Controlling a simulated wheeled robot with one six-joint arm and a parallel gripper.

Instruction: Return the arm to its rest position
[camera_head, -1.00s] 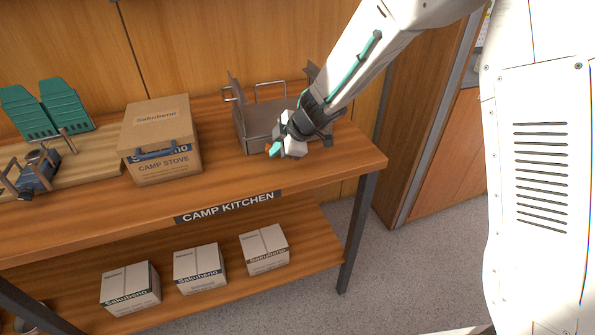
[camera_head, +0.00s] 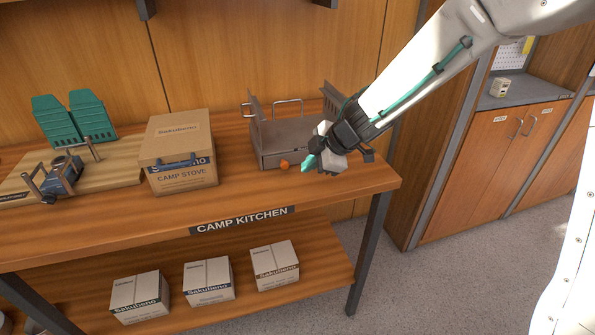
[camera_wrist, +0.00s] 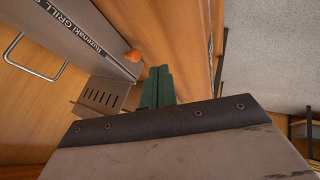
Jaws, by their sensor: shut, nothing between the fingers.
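My gripper (camera_head: 309,163) has teal fingertips and is shut and empty. In the head view it hangs in front of the right part of a grey metal grill stove (camera_head: 268,136), above the table's front right area. In the wrist view the shut green fingers (camera_wrist: 158,88) point toward the tabletop. The grill's lettered front (camera_wrist: 85,30) and its slotted side panel (camera_wrist: 100,96) show to their left. A small orange knob (camera_head: 284,164) is on the grill's front; it also shows in the wrist view (camera_wrist: 132,55). My arm hides part of the grill's right side.
The wooden table (camera_head: 150,222) carries a camp stove box (camera_head: 178,150) left of the grill. A wooden board (camera_head: 110,165) with a small blue burner (camera_head: 66,174) and a green folding windscreen (camera_head: 75,120) is farther left. Several white boxes (camera_head: 208,281) stand on the lower shelf. Floor at right is clear.

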